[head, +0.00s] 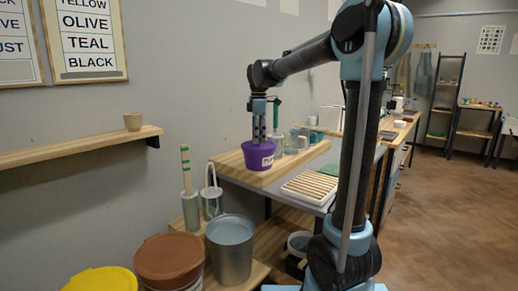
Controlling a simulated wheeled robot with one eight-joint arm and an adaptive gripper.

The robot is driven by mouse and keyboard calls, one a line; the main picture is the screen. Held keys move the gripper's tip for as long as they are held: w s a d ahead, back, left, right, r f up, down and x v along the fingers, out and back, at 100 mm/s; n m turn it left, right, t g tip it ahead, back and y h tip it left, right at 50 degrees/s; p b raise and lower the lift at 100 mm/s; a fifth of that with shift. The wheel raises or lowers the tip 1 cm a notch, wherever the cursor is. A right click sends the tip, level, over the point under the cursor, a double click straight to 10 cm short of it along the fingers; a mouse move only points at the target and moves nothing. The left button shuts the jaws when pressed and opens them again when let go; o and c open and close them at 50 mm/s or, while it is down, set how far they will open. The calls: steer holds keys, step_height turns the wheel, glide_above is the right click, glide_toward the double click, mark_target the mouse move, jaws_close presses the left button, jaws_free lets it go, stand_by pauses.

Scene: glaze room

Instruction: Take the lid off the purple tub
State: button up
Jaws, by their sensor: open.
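My gripper (260,138) points straight down at the middle of the tub's top, fingers open. The fingertips are at or just above the top. I cannot tell whether they touch it or stand around a knob.
A green-handled tool (276,115) stands in a jar just right of the tub. Pale cups (300,136) stand further right. A slatted rack (310,187) lies in front. A metal bucket (230,255), brown tub (169,260) and yellow lid (100,280) are lower left.

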jaws_close()
stand_by(0.3)
